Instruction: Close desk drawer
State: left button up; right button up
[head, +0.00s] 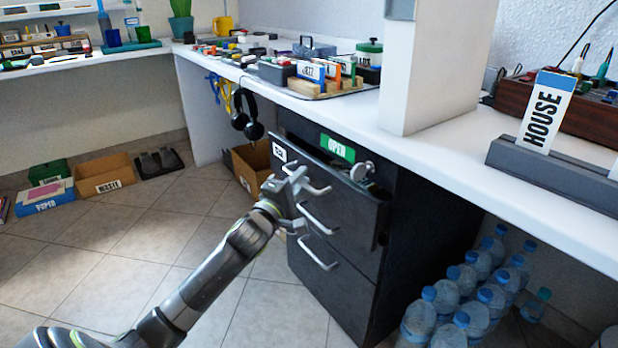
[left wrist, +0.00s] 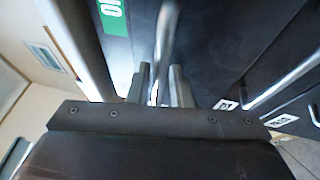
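The desk drawer unit (head: 335,285) is dark grey with several silver bar handles. Its top drawer (head: 345,200) stands pulled out, and some objects show inside at its right. A green OPEN label (head: 337,148) is above the drawer; part of it shows in the left wrist view (left wrist: 112,17). My left gripper (head: 297,181) is at the front of the top drawer, by its handle (head: 316,188). In the left wrist view my fingers (left wrist: 161,85) are apart, with the handle (left wrist: 165,35) running between or just beyond them; contact is unclear. My right gripper is not in view.
The white desk top (head: 450,150) overhangs the drawers. Headphones (head: 246,115) hang from its edge. Water bottles (head: 460,300) stand at the right of the unit. A cardboard box (head: 250,165) sits behind it at the left. The tiled floor (head: 130,240) at left is clear.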

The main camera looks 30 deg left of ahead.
aim_at(312, 174)
pick_arm(q)
grip_shut()
jog(key=shift+w, duration=0.1)
jog(key=w, duration=0.1)
jog(key=w+d+p, duration=0.1)
jog(key=w, duration=0.1)
jog(key=shift+w+d+r, duration=0.1)
jog(key=shift+w+d, duration=0.1)
jog(key=shift+w, duration=0.05)
jog(key=shift+r, duration=0.1)
dwell(0.4)
